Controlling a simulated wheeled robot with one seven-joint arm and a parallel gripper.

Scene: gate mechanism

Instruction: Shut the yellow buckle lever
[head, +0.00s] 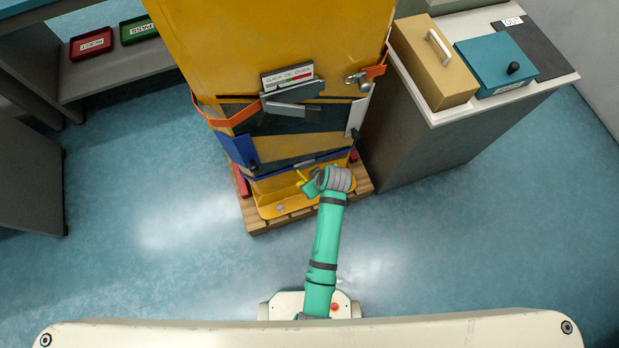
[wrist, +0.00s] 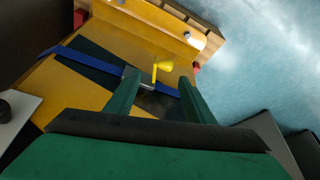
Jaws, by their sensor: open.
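The yellow buckle lever (wrist: 163,66) shows in the wrist view between and just beyond my fingertips, sticking out from the buckle. It sits at a grey metal buckle (wrist: 141,77) on a blue strap (wrist: 72,54) around the yellow cabinet. In the head view the lever (head: 304,178) is small and partly hidden by my wrist. My gripper (wrist: 157,80) is open, one green finger on each side of the lever's line. No contact with the lever can be made out. In the head view my gripper (head: 312,182) is at the cabinet's lower front, its fingers hard to see.
The yellow cabinet (head: 270,40) stands on a wooden pallet (head: 262,224). An orange strap (head: 228,118) and grey latch (head: 290,104) are higher up. A grey counter (head: 430,135) with boxes stands close on the right. Blue floor (head: 150,260) is clear at left.

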